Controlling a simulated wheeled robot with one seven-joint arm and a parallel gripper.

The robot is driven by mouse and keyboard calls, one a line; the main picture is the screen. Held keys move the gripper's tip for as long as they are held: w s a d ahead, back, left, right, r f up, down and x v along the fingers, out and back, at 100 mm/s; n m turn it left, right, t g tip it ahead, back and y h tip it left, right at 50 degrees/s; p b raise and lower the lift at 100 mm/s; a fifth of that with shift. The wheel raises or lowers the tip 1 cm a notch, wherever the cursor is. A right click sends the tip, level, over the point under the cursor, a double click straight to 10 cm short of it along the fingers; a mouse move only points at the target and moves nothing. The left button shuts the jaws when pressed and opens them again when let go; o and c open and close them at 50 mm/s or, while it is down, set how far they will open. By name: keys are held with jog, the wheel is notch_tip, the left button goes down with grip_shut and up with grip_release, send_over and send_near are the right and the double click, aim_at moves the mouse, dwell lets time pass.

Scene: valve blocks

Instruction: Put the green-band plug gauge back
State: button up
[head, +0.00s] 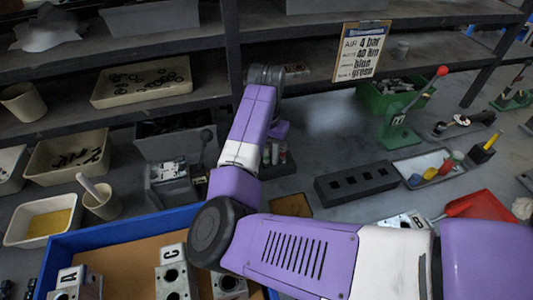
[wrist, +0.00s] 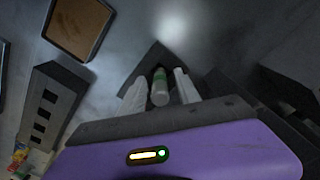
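The green-band plug gauge (wrist: 160,86) is a pale cylinder with a green ring. In the wrist view it stands between the two fingers of my gripper (wrist: 159,80), with a narrow dark gap on each side. The fingers look open around it and not pressed on it. A dark stand (wrist: 146,62) shows behind and below the gauge. In the head view small banded gauges (head: 283,157) stand beside my wrist, one with a red band. My arm hides part of that stand and my fingertips.
A dark block with square holes (head: 356,183) lies to the right, beside a grey tray of coloured pieces (head: 428,166). A green lever press (head: 400,130) stands behind. A brown-based tray (wrist: 78,25) shows in the wrist view. A blue-rimmed crate (head: 95,228) holds valve blocks in front.

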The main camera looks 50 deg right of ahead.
notch_tip(320, 180, up, 12)
jog(key=shift+r, duration=0.2)
dwell(0.4)
dwell(0.5)
